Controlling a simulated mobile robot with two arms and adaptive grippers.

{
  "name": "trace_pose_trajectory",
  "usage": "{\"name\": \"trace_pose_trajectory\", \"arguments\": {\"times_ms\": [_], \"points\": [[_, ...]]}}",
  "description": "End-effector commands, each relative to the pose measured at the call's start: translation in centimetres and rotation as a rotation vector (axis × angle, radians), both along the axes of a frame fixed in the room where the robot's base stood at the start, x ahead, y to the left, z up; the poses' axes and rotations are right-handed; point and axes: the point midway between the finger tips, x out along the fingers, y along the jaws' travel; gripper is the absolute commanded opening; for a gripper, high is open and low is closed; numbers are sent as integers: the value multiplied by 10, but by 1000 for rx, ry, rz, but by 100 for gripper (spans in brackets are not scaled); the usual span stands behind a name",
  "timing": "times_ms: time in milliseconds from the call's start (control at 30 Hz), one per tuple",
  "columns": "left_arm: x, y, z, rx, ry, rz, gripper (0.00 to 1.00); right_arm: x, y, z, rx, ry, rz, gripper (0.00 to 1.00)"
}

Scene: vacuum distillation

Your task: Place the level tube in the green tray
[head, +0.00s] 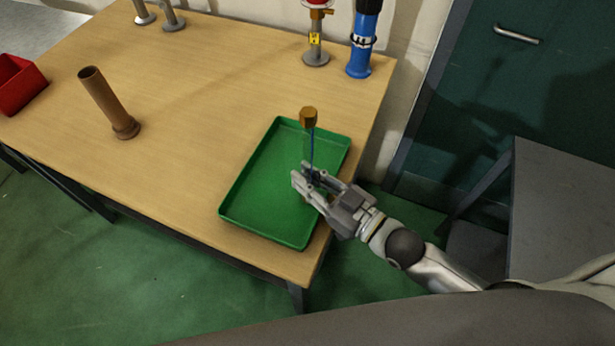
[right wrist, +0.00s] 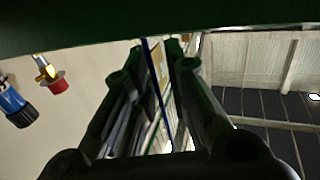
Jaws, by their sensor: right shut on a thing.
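The level tube (head: 312,145) is a thin blue rod with a brass-coloured hexagonal head (head: 308,117) on top. It stands roughly upright over the green tray (head: 262,178), a shallow rectangular tray at the table's right front. My right gripper (head: 306,179) is shut on the level tube low on the rod, over the right part of the tray. In the right wrist view the rod shows as a thin dark blue line (right wrist: 157,90) between the fingers. The lower end is hidden by the fingers, so I cannot tell whether it touches the tray floor. My left gripper is not in view.
The wooden table (head: 190,110) has free room left of the tray. A brown cylinder on a round foot (head: 106,100) and a red bin (head: 18,84) stand at left. A blue fitting (head: 361,45) and a brass-and-red valve stand (head: 316,45) stand at the back right.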

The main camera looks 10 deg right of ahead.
Motion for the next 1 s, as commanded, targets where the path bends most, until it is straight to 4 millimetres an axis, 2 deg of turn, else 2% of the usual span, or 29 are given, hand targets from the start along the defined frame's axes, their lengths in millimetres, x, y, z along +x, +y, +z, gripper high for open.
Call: {"name": "trace_pose_trajectory", "arguments": {"times_ms": [167, 200, 367, 733, 1000], "points": [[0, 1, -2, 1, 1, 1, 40, 0, 0, -3, 0, 0, 0, 0], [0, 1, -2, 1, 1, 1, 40, 0, 0, -4, -1, 1, 0, 17], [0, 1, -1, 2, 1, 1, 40, 0, 0, -3, -1, 1, 0, 36], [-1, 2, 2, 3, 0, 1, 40, 0, 0, 2, 0, 0, 0, 36], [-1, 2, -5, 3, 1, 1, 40, -26, -19, -2, -4, 5, 1, 36]]}}
